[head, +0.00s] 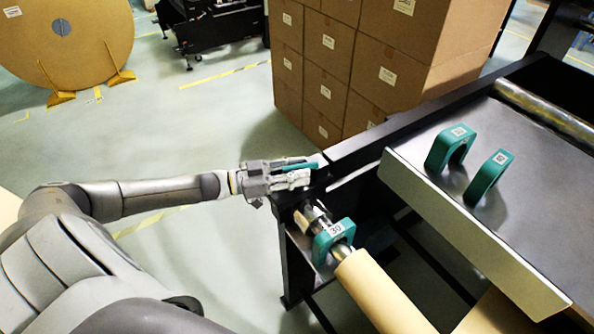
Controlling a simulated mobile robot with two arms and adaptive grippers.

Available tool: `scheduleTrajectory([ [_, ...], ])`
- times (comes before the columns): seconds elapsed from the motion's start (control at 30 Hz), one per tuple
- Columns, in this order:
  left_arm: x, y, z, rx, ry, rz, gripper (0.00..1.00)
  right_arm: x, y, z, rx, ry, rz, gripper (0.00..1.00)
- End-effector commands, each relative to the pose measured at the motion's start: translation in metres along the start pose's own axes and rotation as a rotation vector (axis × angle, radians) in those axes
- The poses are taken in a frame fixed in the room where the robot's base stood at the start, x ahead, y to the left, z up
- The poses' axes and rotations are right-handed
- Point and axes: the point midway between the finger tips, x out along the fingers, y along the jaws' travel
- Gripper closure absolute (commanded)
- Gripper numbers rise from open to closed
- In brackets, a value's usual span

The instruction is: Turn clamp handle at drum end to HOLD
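My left gripper (300,175) reaches in from the left to the near corner of the black machine frame (347,155). A green bar (303,167), which looks like the clamp handle, lies along its fingers. I cannot tell whether the fingers close on it or only lie beside it. Just below, a metal shaft end (318,216) carries a green collar (333,236) marked "30". A kraft paper roll (383,293) sits on this shaft. No HOLD mark is legible. My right gripper is not in view.
Two green U-shaped pieces (450,148) (488,177) stand on the grey machine table (530,210) at right. Stacked cardboard boxes (325,80) stand behind the frame. A large brown disc (65,40) is at the far left. The floor between is clear.

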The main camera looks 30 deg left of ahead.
Motion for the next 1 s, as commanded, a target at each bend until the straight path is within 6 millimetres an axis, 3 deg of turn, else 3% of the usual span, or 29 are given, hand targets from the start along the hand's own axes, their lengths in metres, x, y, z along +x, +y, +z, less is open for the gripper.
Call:
scheduleTrajectory([
  [0.47, -0.008, 0.0, 0.001, 0.0, -0.002, -0.001, 0.63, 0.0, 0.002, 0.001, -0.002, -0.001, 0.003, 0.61],
  [1.0, -0.096, 0.0, 0.001, -0.001, -0.005, -0.001, 0.63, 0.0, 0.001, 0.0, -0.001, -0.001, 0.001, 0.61],
])
